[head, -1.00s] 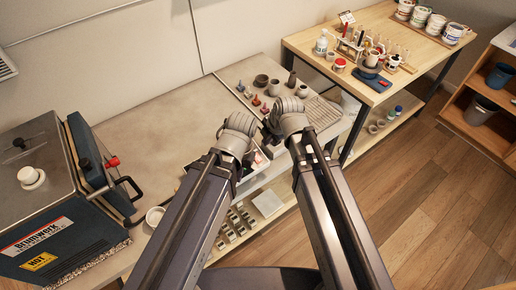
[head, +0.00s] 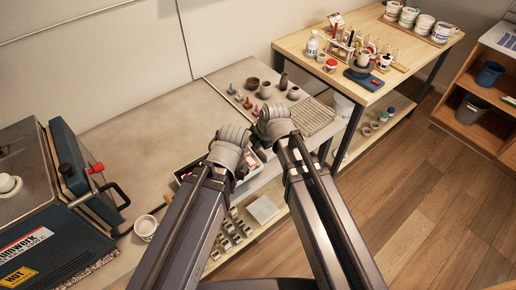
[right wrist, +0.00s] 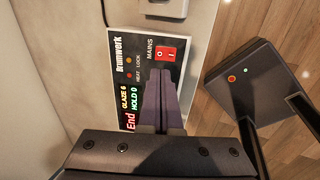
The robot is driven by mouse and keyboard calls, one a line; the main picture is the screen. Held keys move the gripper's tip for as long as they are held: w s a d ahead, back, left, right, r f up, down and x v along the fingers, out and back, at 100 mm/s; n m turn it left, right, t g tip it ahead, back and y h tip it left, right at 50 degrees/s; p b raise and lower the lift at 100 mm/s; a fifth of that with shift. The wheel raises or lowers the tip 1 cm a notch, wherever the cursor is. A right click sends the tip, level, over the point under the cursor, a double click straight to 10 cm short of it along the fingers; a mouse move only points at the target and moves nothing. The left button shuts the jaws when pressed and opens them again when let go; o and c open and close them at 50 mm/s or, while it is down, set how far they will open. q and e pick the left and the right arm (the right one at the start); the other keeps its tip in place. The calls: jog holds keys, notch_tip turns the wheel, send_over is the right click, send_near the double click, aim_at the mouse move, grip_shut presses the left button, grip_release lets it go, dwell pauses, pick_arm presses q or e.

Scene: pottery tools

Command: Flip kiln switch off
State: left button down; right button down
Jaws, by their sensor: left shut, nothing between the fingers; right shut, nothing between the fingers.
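The kiln (head: 45,190), a blue and grey box with a red knob, stands at the left in the head view. The right wrist view shows a Brumwerk control panel (right wrist: 133,88) with a lit display reading "End", "GLAZE 6" and "HOLD 0". Its red mains switch (right wrist: 166,54) is a rocker marked O and I; I cannot tell which side is pressed. My right gripper (right wrist: 160,74) is shut and empty, its tips just below the switch in the picture; contact is unclear. My left gripper (head: 240,170) is shut and empty, mostly hidden behind its wrist.
A grey worktable (head: 150,115) carries small pots and tools at its far end. A wooden table (head: 300,40) with jars and brushes stands behind to the right. A white cup (head: 146,228) sits near the kiln. Wooden floor lies open at the right.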

aim_at(249, 158)
jog(key=b+x, duration=0.6)
jog(key=x, duration=0.2)
jog(key=shift+b, duration=0.3)
jog(key=shift+w+a+f+b, duration=0.15)
jog(key=shift+f+b, duration=0.15)
jog(key=shift+f, duration=0.1)
